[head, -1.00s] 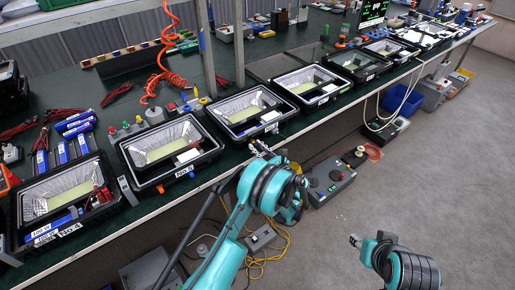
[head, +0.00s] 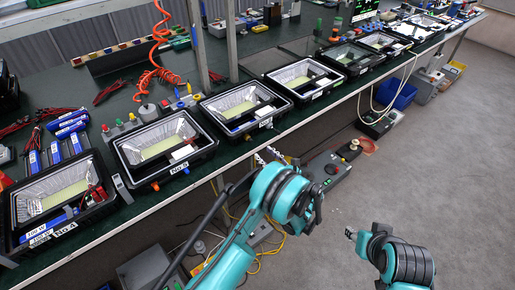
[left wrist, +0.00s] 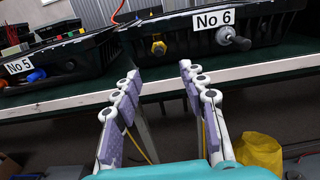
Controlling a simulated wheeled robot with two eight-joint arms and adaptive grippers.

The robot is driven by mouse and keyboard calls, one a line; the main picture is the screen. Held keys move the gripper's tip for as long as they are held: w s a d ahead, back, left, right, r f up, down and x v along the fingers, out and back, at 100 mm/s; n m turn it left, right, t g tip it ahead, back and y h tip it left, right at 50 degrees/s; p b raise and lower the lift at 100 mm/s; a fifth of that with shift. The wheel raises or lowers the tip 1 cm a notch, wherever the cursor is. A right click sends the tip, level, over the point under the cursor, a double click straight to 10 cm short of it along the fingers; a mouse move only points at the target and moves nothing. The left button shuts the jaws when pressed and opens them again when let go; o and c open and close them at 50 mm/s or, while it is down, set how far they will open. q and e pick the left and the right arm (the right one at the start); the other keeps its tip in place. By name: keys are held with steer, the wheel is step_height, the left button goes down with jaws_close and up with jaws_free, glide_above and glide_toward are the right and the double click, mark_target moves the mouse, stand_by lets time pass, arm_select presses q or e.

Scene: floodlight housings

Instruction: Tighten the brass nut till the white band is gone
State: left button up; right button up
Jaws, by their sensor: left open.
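The brass nut (left wrist: 158,47) shows in the left wrist view on the front wall of the black housing marked No 6 (left wrist: 195,38), left of its label. I cannot make out a white band at this size. In the head view the left gripper (head: 270,156) is just off the bench edge, by the No 6 housing (head: 243,108). My right gripper (head: 350,235) is over the floor, its fingers unclear.
The No 5 housing (head: 163,146) stands left of No 6, with a blue fitting (left wrist: 37,75) on its front. The metal bench edge (left wrist: 180,88) runs below the housings. A grey control box (head: 328,172) is on the floor.

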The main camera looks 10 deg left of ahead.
arm_select(q)
steer(key=shift+v, duration=1.55)
steer(key=s+a+r+n+g+h, duration=0.4)
steer(key=s+a+r+n+h, duration=0.35)
steer(key=a+r+n, duration=0.3)
steer(key=s+d+r+n+h, duration=0.1)
steer(key=s+d+n+h, duration=0.1)
steer(key=s+n, duration=0.5)
steer(key=s+d+r+n+h, duration=0.1)
steer(key=s+n+h, duration=0.3)
steer(key=s+n, duration=0.4)
steer(key=s, duration=0.7)
steer(key=shift+d+r+h, duration=0.25)
steer(key=shift+d+h, duration=0.1)
